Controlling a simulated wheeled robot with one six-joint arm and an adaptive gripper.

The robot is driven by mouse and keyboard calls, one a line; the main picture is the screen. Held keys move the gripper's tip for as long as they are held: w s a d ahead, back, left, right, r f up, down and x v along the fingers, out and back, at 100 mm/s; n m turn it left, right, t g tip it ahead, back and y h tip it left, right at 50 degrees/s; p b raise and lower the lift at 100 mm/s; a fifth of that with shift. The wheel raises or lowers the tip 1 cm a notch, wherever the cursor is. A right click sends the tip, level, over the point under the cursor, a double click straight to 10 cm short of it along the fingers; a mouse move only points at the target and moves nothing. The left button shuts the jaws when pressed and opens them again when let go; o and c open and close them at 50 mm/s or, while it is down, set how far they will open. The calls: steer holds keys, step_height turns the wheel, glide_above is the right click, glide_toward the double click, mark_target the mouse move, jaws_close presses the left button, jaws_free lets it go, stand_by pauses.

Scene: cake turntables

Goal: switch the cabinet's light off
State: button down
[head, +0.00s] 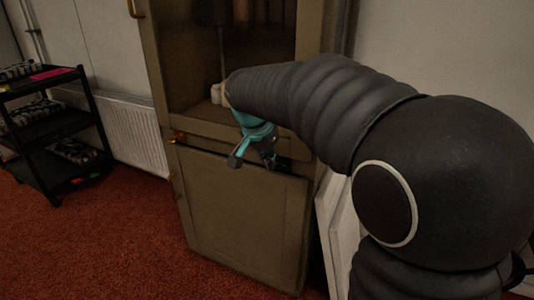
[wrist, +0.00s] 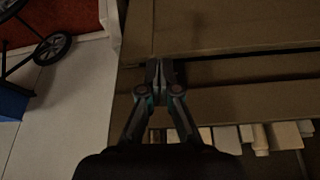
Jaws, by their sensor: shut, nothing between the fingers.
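The brown cabinet (head: 235,220) stands in the middle of the head view, with a tall upper part whose inside (head: 195,60) looks dark and a flat lower door. A small orange-lit spot (head: 178,138) shows on the left of the rail between the two parts; I cannot tell whether it is a switch. My gripper (head: 252,162) is in front of that rail, right of the orange spot. In the wrist view my gripper (wrist: 158,72) has its fingertips together, over the cabinet's brown boards (wrist: 220,100). Whether the fingertips touch the cabinet is unclear. My arm hides the cabinet's right side.
A black shelf cart (head: 50,130) stands at the left on red carpet (head: 90,240), near a white radiator (head: 135,130). White panels (head: 338,230) lean right of the cabinet. The wrist view shows pale blocks (wrist: 225,138) and a wheel (wrist: 52,48). Carpet in front is clear.

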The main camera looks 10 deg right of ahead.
mark_target(277, 167)
steer(key=w+d+f, duration=0.3)
steer(key=f, duration=0.1)
steer(key=shift+f, duration=0.1)
steer(key=shift+w+d, duration=0.45)
steer(key=shift+w, duration=0.1)
